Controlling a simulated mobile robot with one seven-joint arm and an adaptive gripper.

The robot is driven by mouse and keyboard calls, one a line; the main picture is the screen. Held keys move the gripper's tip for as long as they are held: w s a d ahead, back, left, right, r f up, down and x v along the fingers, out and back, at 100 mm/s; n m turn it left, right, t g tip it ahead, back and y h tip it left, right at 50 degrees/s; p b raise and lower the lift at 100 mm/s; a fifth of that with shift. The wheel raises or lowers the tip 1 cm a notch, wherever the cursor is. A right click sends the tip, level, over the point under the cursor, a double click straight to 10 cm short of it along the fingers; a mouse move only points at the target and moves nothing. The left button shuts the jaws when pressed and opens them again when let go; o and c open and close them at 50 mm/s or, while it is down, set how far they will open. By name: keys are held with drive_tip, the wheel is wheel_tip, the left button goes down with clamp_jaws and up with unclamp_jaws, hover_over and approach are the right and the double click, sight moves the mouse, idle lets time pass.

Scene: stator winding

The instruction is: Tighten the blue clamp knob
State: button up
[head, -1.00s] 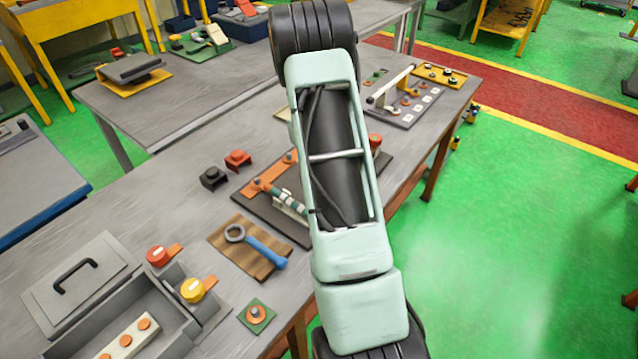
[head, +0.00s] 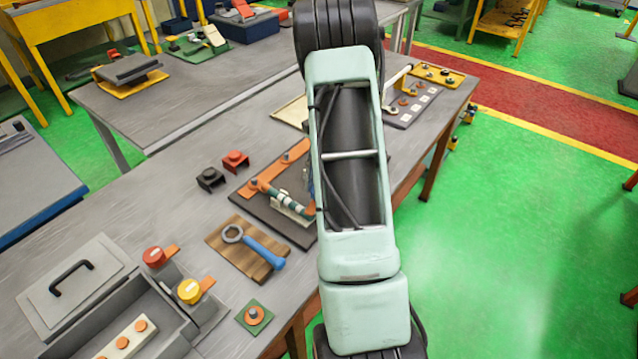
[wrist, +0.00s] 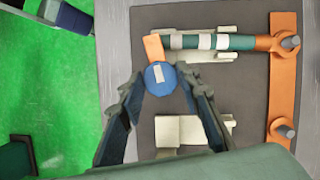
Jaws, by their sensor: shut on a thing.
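The blue clamp knob (wrist: 160,77) is round with a pale bar mark on top, seen from above in the wrist view. It sits at the end of an orange piece (wrist: 154,47) beside a green-and-white banded bar. My gripper (wrist: 160,84) has its two dark fingers on either side of the knob, tips against it, shut on it. In the head view my arm hides the gripper and most of the knob's area. The banded bar (head: 280,198) shows there on its dark base plate.
An orange strip (wrist: 283,80) with bolts lies at the plate's right in the wrist view. A cream block (wrist: 181,131) lies below the knob. Green floor lies beyond the table edge.

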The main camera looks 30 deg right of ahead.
drive_tip(key=shift+w+r+m+t, duration=0.1)
drive_tip(key=shift+r+m+t, duration=0.2)
drive_tip(key=shift+m, duration=0.4)
drive_tip(key=o, duration=1)
drive_tip(key=shift+o, duration=0.8)
drive_tip(key=shift+f, duration=0.2)
drive_tip(key=v, duration=1.2)
